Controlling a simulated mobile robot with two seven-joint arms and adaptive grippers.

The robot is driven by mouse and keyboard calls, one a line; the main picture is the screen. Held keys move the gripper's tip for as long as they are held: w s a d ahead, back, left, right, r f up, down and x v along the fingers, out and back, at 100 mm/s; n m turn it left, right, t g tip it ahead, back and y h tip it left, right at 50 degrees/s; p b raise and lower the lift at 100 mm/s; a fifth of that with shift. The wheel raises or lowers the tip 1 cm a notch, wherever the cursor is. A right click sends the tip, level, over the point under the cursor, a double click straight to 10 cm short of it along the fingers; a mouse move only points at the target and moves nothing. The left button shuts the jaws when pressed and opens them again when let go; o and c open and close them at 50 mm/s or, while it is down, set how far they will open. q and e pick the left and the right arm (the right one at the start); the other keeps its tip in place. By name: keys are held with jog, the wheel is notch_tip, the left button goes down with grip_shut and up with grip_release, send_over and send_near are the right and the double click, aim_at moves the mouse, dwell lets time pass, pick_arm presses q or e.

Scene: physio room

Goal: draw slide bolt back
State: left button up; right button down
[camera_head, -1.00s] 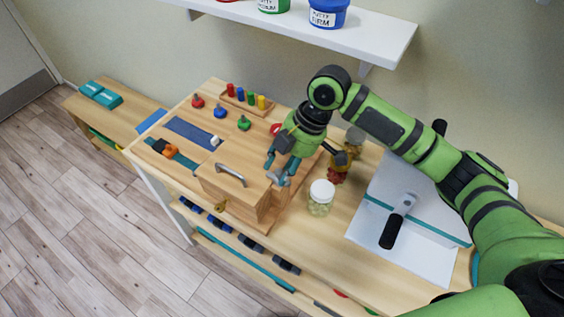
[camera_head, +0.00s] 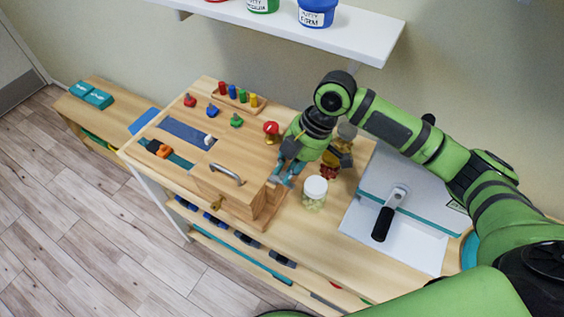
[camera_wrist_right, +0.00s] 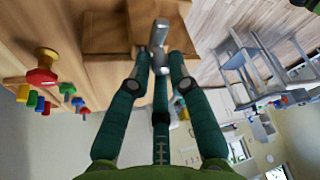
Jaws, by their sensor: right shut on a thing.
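The wooden box (camera_head: 228,185) stands on the activity board, with a metal handle (camera_head: 226,173) on its top and a brass-coloured fitting at its front. The metal slide bolt (camera_wrist_right: 158,33) shows in the right wrist view, standing out beside the box's wood (camera_wrist_right: 105,32). My right gripper (camera_head: 284,176) is at the right end of the box. In the right wrist view its teal fingers (camera_wrist_right: 157,65) are closed on the bolt's metal end. The fingers hide much of the bolt in the head view. My left gripper is not in view.
A white-lidded jar (camera_head: 314,193) stands close right of the gripper. A red knob (camera_head: 271,129) and a peg rack (camera_head: 238,101) are behind. A black-handled tool (camera_head: 388,214) lies on a white board (camera_head: 409,246) at right. A shelf (camera_head: 350,42) with tubs hangs above.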

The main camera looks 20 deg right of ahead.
jog(key=c, duration=1.2)
grip_release()
jog(key=shift+s, duration=0.25)
jog(key=shift+o, duration=0.2)
jog(key=shift+s+d, duration=0.1)
jog(key=shift+r, duration=0.2)
jog(key=v, duration=1.1)
jog(key=shift+d+r, duration=0.15)
jog(key=shift+r, duration=0.25)
